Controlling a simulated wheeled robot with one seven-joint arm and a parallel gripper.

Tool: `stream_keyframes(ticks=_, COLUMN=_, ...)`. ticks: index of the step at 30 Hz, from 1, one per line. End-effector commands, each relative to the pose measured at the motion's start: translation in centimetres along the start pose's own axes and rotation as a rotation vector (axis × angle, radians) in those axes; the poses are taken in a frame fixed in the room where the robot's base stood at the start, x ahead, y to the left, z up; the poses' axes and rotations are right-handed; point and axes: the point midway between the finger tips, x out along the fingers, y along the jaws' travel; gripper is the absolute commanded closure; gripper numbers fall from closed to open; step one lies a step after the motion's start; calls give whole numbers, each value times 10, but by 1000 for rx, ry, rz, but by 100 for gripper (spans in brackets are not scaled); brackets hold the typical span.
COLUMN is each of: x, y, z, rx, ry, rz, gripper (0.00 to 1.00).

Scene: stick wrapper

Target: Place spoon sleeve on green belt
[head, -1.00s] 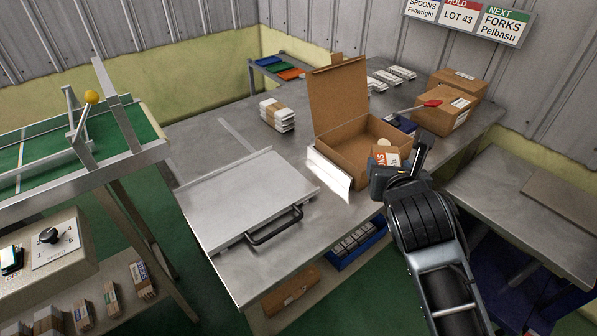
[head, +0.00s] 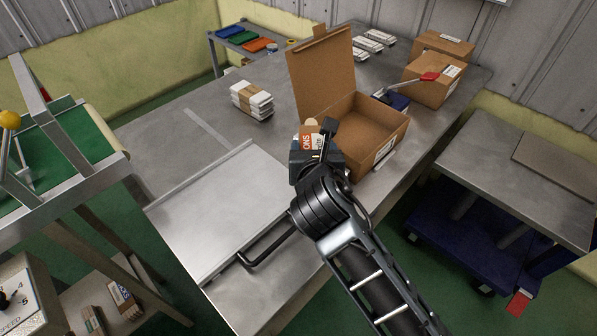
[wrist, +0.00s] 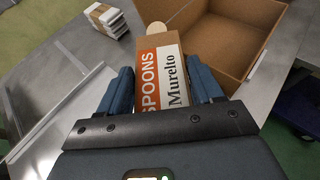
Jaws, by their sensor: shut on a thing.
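The spoon sleeve is a white and orange carton marked SPOONS, with a pale rounded spoon end at its top. It shows in the head view (head: 307,140) and, larger, in the wrist view (wrist: 164,88). My gripper (wrist: 163,85) is shut on it, one blue-grey finger on each side. In the head view my gripper (head: 318,153) is at the near left side of the open cardboard box, above the steel table. The green belt (head: 95,138) is at the left, well apart from the sleeve and partly hidden behind its metal frame.
The open cardboard box (head: 378,122) stands right beside my gripper. A steel plate with a black handle (head: 262,248) lies in front on the table. Wrapped white bundles (head: 252,100) sit further back. A metal frame with a yellow ball (head: 10,120) stands by the belt.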

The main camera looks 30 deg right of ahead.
Motion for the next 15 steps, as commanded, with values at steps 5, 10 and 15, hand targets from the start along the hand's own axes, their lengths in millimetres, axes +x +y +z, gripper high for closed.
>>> stream_keyframes(ticks=5, x=-2, y=24, z=-17, rx=-1, ry=0, rz=1, gripper=65)
stream_keyframes(ticks=10, x=-2, y=30, z=-23, rx=0, ry=-1, rz=0, gripper=65)
stream_keyframes(ticks=15, x=6, y=29, z=-42, rx=-2, ry=1, rz=0, gripper=65)
